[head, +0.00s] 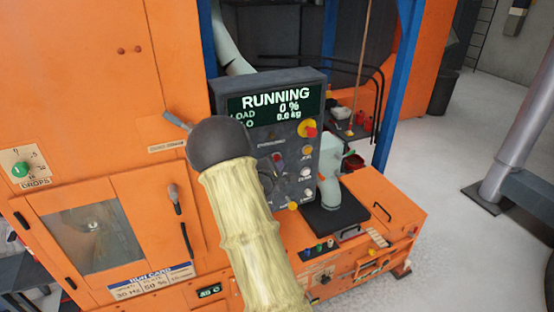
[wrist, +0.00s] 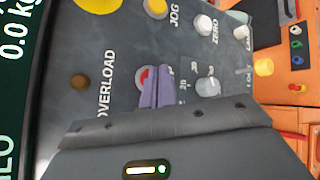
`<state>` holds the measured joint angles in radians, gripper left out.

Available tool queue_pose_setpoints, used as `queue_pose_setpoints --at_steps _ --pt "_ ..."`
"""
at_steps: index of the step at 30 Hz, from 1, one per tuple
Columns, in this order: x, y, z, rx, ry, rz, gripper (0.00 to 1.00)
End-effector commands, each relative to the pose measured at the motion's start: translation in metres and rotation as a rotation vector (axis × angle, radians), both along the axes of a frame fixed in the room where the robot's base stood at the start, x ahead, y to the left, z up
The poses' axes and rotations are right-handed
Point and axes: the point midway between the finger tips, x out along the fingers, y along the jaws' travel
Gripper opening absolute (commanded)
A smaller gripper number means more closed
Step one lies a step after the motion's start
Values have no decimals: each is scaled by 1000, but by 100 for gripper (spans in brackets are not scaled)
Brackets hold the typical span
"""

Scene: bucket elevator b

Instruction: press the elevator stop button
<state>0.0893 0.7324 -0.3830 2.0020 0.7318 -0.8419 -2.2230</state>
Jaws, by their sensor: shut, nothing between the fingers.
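The control panel (head: 262,97) stands on an orange machine, and its screen reads RUNNING, load 0 %, 0.0 kg. A small red button (wrist: 143,77) with a pale ring is partly hidden behind my fingers in the wrist view; its label is hidden. My gripper (wrist: 156,72) is shut and empty, its purple fingertips in front of this button's edge; I cannot tell whether they touch it. A larger red mushroom button on a yellow collar (head: 308,128) sits at the panel's upper right. In the head view my arm hides part of the panel.
An amber lamp (wrist: 80,82) is beside the OVERLOAD label. The JOG button (wrist: 155,8), the ZERO knob (wrist: 205,25) and a pale dial knob (wrist: 208,86) are close to my fingers. A blue post (head: 397,85) rises behind the panel. Grey floor (head: 480,245) is open at right.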

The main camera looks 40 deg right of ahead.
Motion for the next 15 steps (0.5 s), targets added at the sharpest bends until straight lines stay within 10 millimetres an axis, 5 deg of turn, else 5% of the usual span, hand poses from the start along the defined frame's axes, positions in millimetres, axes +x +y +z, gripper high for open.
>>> queue_pose_setpoints --at_steps 15 --pt "7 -2 1 0 0 0 0"
